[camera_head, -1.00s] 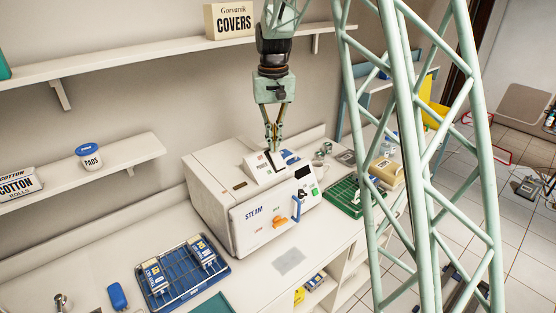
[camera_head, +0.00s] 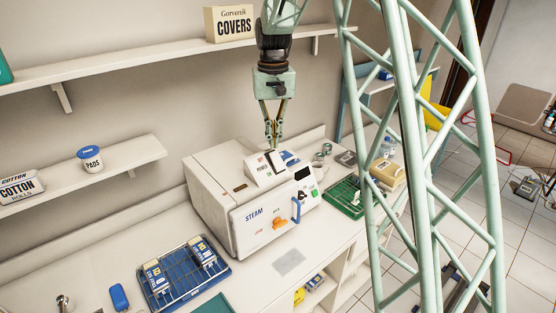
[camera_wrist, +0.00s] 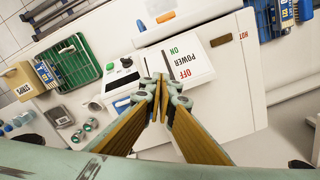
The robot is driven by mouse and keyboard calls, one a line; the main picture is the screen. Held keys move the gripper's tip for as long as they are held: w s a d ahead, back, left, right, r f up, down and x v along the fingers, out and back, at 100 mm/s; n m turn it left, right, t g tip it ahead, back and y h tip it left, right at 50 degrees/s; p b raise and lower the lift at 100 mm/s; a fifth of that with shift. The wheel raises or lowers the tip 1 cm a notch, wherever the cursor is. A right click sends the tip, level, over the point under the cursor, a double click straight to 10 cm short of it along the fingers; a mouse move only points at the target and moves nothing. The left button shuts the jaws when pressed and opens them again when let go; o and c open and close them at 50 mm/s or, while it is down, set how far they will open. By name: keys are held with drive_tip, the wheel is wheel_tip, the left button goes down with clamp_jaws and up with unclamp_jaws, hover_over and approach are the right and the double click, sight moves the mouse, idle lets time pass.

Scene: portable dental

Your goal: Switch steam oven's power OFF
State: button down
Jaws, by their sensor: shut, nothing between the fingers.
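The steam oven (camera_head: 218,212) is a white box on the counter, with STEAM on its front. A raised, sloped power panel (camera_head: 258,176) sits on its top. In the wrist view this white panel (camera_wrist: 200,60) reads ON, POWER and OFF. My gripper (camera_head: 272,147) is shut and empty, pointing down at the panel's upper edge. In the wrist view my gripper's tips (camera_wrist: 160,78) overlap the panel's edge beside OFF. I cannot tell whether they touch it. The fingers partly cover the switch area, so the switch's position is unclear.
An orange handle (camera_head: 279,224) and a blue handle (camera_head: 296,209) stick out of the oven's front. A blue rack (camera_head: 190,285) lies left of the oven, a green rack (camera_head: 342,200) right. A shelf (camera_head: 130,83) runs along the wall behind.

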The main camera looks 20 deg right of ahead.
sight(274, 155)
drive_tip(key=shift+r+p, duration=1.2)
drive_tip(key=shift+r, duration=1.15)
drive_tip(key=shift+s, duration=0.1)
drive_tip(key=s+a+r+t+b, duration=0.1)
drive_tip(key=s+a+r+b, duration=0.15)
drive_tip(key=s, duration=0.65)
drive_tip(key=s+a+r+n+b, duration=0.15)
drive_tip(key=s+b, duration=0.25)
drive_tip(key=s, duration=0.5)
drive_tip(key=s+a+r+t+b, duration=0.1)
drive_tip(key=s+a+r+b, duration=0.15)
drive_tip(key=s, duration=0.55)
drive_tip(key=s+a+f+t+b, duration=0.1)
drive_tip(key=s+f+b, duration=0.3)
drive_tip(key=s, duration=0.8)
drive_tip(key=s+a+f+t+b, duration=0.1)
drive_tip(key=s+f+b, duration=0.3)
drive_tip(key=s, duration=0.8)
wheel_tip(274, 155, down, 2)
drive_tip(key=shift+s+a+n+b, duration=0.3)
drive_tip(key=shift+s+n+b, duration=0.05)
drive_tip(key=shift+n+b, duration=0.1)
drive_tip(key=shift+w, duration=0.1)
